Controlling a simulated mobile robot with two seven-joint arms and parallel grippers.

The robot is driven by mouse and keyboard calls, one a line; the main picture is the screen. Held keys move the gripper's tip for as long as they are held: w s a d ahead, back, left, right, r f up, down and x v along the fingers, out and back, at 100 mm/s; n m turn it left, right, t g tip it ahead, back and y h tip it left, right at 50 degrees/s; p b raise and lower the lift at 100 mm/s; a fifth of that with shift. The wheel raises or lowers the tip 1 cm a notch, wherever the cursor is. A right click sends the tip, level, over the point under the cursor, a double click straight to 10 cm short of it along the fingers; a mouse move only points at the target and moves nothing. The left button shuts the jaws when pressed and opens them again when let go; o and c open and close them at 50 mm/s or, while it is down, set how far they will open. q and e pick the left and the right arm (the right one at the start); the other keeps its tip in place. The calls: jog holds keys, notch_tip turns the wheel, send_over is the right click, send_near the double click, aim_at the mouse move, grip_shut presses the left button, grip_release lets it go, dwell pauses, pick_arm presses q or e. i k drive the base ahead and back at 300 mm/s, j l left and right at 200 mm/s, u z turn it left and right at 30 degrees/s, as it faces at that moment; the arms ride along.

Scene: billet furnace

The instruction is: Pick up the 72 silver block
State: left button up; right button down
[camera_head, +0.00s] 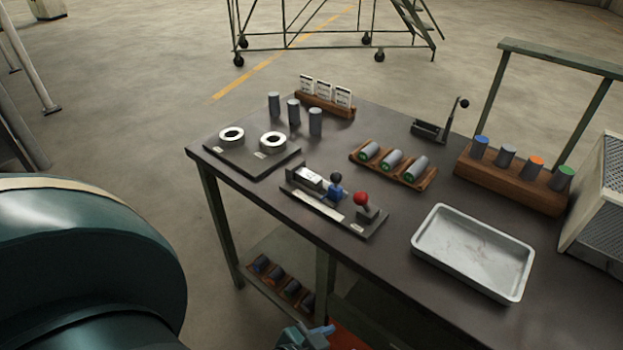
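No number 72 is legible on any block. Three plain silver cylinders stand upright at the table's back left: a left one (274,105), a middle one (294,112) and a right one (315,122). Several grey cylinders stand in the wooden rack (512,185) at the right, with blue (480,144), silver (504,156), orange (533,166) and green (561,178) tops. Three more grey cylinders with green ends lie tilted in a low wooden rack (409,179) mid-table. Neither of my grippers can be made out; a large teal rounded part at the lower left looks like my arm.
On the dark table (400,237) are a metal tray (424,247), a plate with two rings (257,164), a control panel with red and blue levers (340,216), a card holder (322,104) and a lever device (432,129). A lower shelf holds dark cylinders (277,273).

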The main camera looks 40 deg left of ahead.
aim_at(313, 181)
jog(key=j+z, duration=0.1)
jog(key=z, duration=0.85)
jog(key=k+j+z, duration=0.1)
jog(key=j+z, duration=0.25)
jog(key=k+j+z, duration=0.1)
jog(key=j+z, duration=0.25)
jog(key=k+j+z, duration=0.75)
jog(key=k+j, duration=0.2)
